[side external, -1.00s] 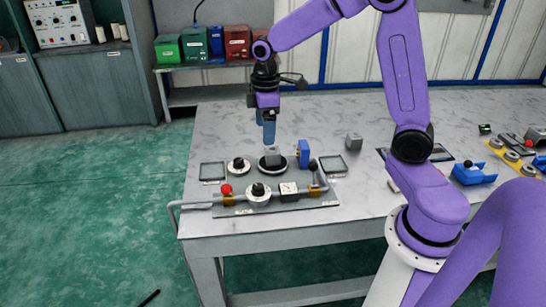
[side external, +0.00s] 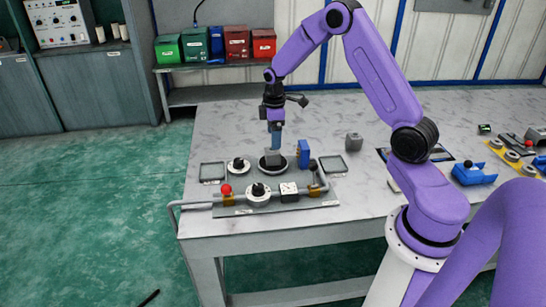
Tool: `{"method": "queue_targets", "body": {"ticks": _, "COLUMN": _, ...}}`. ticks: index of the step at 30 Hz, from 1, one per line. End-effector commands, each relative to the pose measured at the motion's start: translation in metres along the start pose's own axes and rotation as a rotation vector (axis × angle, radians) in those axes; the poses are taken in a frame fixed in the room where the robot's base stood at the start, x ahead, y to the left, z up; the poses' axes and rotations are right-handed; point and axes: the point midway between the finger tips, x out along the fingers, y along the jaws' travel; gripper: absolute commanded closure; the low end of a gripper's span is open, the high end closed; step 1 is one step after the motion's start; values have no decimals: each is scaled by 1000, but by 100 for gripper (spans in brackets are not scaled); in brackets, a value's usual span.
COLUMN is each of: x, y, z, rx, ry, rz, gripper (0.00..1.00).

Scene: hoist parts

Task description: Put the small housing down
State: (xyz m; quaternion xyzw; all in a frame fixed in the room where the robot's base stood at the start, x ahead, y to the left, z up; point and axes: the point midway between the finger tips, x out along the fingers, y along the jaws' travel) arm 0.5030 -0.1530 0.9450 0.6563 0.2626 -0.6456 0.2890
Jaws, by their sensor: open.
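A small grey block that looks like the small housing (side external: 273,158) sits at the round dark dish with a pale rim (side external: 284,170) on the bench. My gripper (side external: 276,147) points down directly over the block, its blue fingers close to the block's top. The jaws are open, but the gap between the fingers is too small to see here. Whether the fingers touch the block cannot be told. Another grey block (side external: 354,142) stands alone on the bench to the right.
A blue upright part (side external: 303,153) stands close right of the dish. A round flanged part (side external: 238,166) is to the left. In front is a pipe assembly (side external: 275,203) with a red knob. Two square trays (side external: 212,172) (side external: 333,166) flank the area. The bench behind is clear.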

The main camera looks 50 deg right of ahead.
Motion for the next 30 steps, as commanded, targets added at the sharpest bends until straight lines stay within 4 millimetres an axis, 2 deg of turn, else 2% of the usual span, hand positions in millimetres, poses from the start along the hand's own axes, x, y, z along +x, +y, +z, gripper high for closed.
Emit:
{"method": "queue_targets", "body": {"ticks": 1, "x": 10, "y": 0, "z": 0, "rx": -1, "ry": -2, "rz": -3, "gripper": 17}}
{"method": "queue_targets", "body": {"ticks": 4, "x": 24, "y": 0, "z": 0, "rx": -1, "ry": -1, "rz": -1, "gripper": 17}}
{"method": "queue_targets", "body": {"ticks": 13, "x": 44, "y": 0, "z": -1, "rx": -1, "ry": -1, "rz": -1, "gripper": 17}}
{"method": "queue_targets", "body": {"ticks": 21, "x": 78, "y": 1, "z": -2, "rx": 0, "ry": 0, "rz": 0, "gripper": 17}}
{"method": "queue_targets", "body": {"ticks": 25, "x": 87, "y": 1, "z": -2, "rx": -1, "ry": 0, "rz": 0, "gripper": 17}}
{"method": "queue_targets", "body": {"ticks": 30, "x": 89, "y": 1, "z": -3, "rx": 0, "ry": 1, "rz": 2, "gripper": 17}}
